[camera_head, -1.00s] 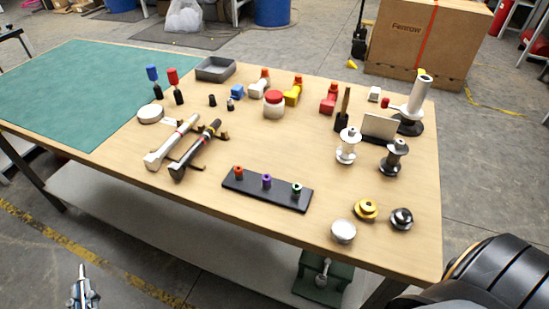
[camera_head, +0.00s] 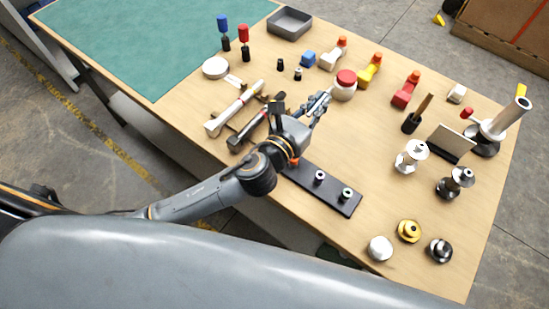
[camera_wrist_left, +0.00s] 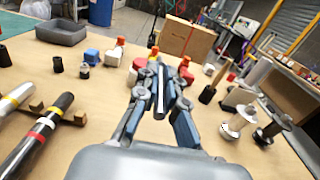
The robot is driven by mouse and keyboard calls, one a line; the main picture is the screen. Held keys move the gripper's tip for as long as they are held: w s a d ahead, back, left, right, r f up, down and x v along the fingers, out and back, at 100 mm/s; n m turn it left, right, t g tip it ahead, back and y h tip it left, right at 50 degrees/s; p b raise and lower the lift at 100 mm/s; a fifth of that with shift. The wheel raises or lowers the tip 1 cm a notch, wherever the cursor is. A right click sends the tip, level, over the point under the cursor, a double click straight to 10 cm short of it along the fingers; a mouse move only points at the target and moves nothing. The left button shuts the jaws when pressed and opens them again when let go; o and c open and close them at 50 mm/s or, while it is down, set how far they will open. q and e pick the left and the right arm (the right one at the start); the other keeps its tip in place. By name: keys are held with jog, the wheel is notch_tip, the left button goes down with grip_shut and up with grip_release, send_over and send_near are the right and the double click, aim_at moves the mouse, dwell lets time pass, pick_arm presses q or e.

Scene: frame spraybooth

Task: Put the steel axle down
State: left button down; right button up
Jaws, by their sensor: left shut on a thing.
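My left gripper (camera_head: 321,102) reaches over the middle of the table, its arm coming in from the left. In the left wrist view its fingers (camera_wrist_left: 160,91) are shut on a slim silvery rod, the steel axle (camera_wrist_left: 160,96), which points away from the wrist. The axle is held above the table. In the head view it is too small to make out clearly between the fingers. My right gripper is not in view.
Two shock-absorber-like bars (camera_head: 236,110) lie left. A red-lidded white jar (camera_head: 345,86) stands just beyond the gripper, with spools (camera_head: 411,156) to the right. Bare wood lies between strip and spools.

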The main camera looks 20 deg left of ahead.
pick_arm(q)
jog(key=shift+s+a+f, duration=0.1)
jog(key=shift+s+f, duration=0.1)
jog(key=s+a+f+b, duration=0.2)
jog(key=s+f, duration=0.1)
jog(key=s+a+f+b, duration=0.2)
jog(key=s, duration=0.1)
jog(key=s+a+f+b, duration=0.1)
jog(key=s+a+f, duration=0.1)
jog(key=s+f, duration=0.1)
jog(key=shift+s+a+f+b, duration=0.35)
jog(key=shift+s+b, duration=0.05)
jog(key=shift+s, duration=0.15)
jog(key=f+b, duration=0.2)
jog(key=s+f+b, duration=0.1)
jog(key=shift+a+f, duration=0.3)
jog(key=shift+w+f, duration=0.1)
jog(key=shift+f, duration=0.1)
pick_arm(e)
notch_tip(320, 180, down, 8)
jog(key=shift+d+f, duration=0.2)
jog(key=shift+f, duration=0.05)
pick_arm(q)
jog(key=shift+r, duration=0.1)
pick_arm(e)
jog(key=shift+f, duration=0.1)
